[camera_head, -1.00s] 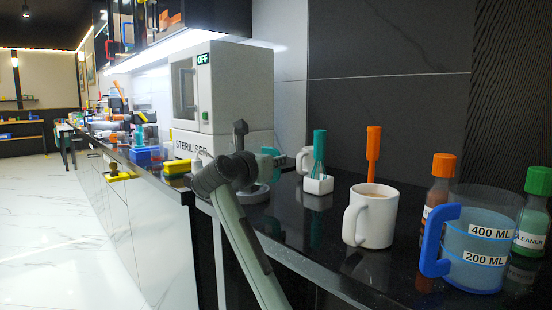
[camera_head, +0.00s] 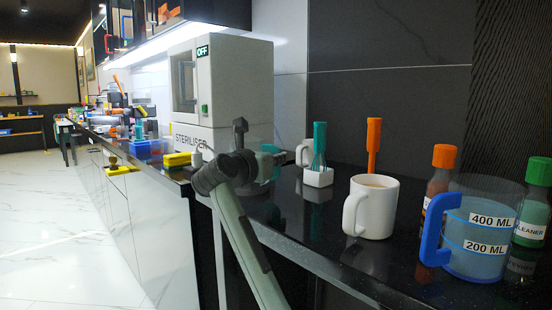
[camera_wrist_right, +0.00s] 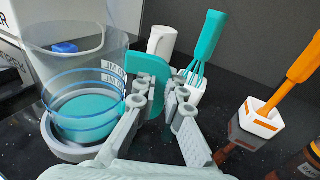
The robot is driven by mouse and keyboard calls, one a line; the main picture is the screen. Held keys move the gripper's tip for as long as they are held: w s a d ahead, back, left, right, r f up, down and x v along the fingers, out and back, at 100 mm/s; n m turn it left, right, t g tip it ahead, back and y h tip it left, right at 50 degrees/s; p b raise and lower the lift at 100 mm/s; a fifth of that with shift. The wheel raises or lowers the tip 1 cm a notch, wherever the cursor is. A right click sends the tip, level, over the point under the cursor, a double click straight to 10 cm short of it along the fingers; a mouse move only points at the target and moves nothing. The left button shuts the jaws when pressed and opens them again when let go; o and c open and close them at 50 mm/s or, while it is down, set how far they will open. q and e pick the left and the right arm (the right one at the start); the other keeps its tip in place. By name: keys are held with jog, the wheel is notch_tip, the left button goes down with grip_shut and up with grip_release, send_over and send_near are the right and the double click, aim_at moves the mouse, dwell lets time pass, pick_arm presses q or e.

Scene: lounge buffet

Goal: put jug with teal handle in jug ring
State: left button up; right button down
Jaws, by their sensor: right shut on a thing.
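The jug with the teal handle is a clear beaker with teal liquid; its body (camera_wrist_right: 85,82) fills the left of the right wrist view. My right gripper (camera_wrist_right: 157,88) is shut on its teal handle (camera_wrist_right: 148,66). The jug is about upright. The grey jug ring (camera_wrist_right: 62,147) lies round the jug's base in that view; I cannot tell whether the base rests in it or hangs just above. In the head view my right gripper (camera_head: 262,155) and wrist partly hide the jug (camera_head: 268,172), and the ring is hard to make out. My left gripper is not in view.
A white steriliser (camera_head: 222,90) stands behind the jug. To the right are a teal whisk (camera_head: 320,140) in a white holder, an orange-handled tool (camera_head: 373,140), a filled white mug (camera_head: 374,215), a blue-handled jug (camera_head: 480,235) and bottles (camera_head: 533,215). The counter's front edge is close.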

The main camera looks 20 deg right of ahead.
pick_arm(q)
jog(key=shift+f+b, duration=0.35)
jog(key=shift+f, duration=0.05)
pick_arm(e)
jog(key=shift+f, duration=0.6)
jog(key=c, duration=1.8)
grip_release()
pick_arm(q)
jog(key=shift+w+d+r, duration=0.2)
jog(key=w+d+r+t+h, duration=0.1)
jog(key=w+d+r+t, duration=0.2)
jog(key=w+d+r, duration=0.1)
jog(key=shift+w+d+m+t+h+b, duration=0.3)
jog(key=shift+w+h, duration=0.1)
pick_arm(e)
jog(key=shift+f, duration=0.65)
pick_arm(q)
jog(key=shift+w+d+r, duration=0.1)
pick_arm(e)
jog(key=shift+s+a, duration=0.15)
jog(key=shift+v, duration=2.85)
